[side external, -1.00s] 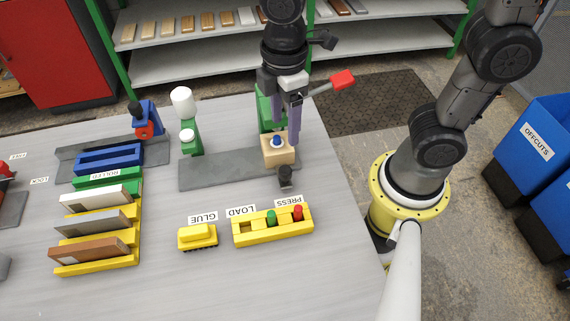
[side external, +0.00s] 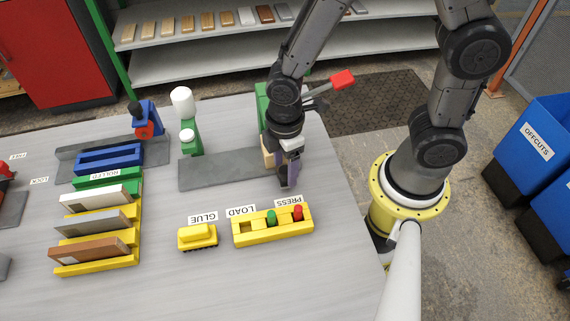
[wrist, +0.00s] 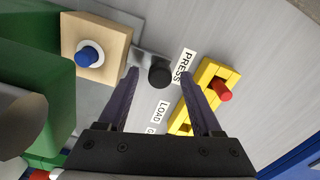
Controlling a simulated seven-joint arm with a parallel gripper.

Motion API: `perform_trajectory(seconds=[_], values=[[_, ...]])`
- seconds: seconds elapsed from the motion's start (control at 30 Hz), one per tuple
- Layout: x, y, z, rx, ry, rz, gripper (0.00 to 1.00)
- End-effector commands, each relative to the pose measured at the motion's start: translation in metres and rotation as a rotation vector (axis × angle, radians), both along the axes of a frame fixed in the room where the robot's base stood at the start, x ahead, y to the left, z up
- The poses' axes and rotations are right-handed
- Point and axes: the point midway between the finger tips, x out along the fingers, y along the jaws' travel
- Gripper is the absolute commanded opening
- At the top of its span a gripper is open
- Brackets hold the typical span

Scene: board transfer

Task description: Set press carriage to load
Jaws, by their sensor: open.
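The press has a green frame (side external: 261,100) and a red-tipped lever (side external: 342,80), at the right end of a grey base (side external: 215,171). In the wrist view its tan block (wrist: 106,50) carries a blue button, and a metal rod joins the block to a black knob (wrist: 160,74). My gripper (side external: 287,183) is open, pointing down at the front of the press. In the wrist view my fingertips (wrist: 160,68) lie on either side of the knob, with gaps; contact is not seen. A LOAD label (side external: 241,211) and a PRESS label (side external: 288,201) lie in front.
A yellow holder (side external: 272,231) with a green and a red peg stands close in front. A yellow glue piece (side external: 198,236) is left of it. Yellow racks with boards (side external: 95,221) stand further left. Blue offcuts bins (side external: 535,150) are off the table, right.

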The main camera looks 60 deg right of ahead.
Motion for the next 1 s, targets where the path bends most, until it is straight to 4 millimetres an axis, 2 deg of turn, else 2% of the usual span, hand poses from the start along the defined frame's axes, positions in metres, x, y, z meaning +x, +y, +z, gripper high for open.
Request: perform_trajectory(seconds=[0.27, 0.6, 0.63, 1.0], values=[[-0.0001, 0.0000, -0.0010, 0.000, 0.000, 0.000, 0.64], [0.0000, 0.0000, -0.0007, 0.000, 0.000, 0.000, 0.03], [0.0000, 0.0000, -0.0007, 0.000, 0.000, 0.000, 0.00], [0.0002, 0.0001, -0.0004, 0.000, 0.000, 0.000, 0.00]])
